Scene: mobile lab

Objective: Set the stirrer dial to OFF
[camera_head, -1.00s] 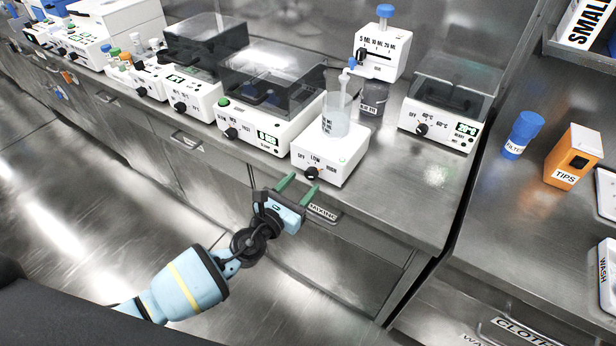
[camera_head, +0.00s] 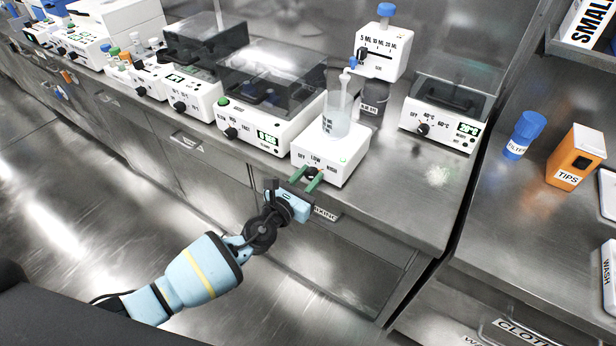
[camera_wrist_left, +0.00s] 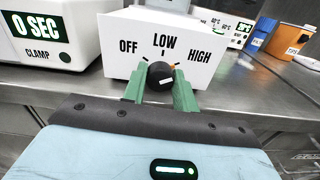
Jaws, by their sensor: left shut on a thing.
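The stirrer (camera_head: 335,158) is a white box at the bench's front edge with OFF, LOW and HIGH printed on its front. Its black dial (camera_wrist_left: 160,74) sits below LOW in the left wrist view. The dial's pointer direction is hard to tell. A beaker (camera_head: 338,118) of clear liquid stands on the stirrer. My left gripper (camera_head: 307,179) has green fingers, which also show in the left wrist view (camera_wrist_left: 160,90). They are shut on the dial, one finger on each side. My right gripper is not in view.
A white lidded device with a 0 SEC display (camera_wrist_left: 42,27) stands just left of the stirrer. A dispenser (camera_head: 380,55) is behind it and a heater (camera_head: 440,115) is to the right. A drawer handle (camera_head: 326,213) is below the gripper.

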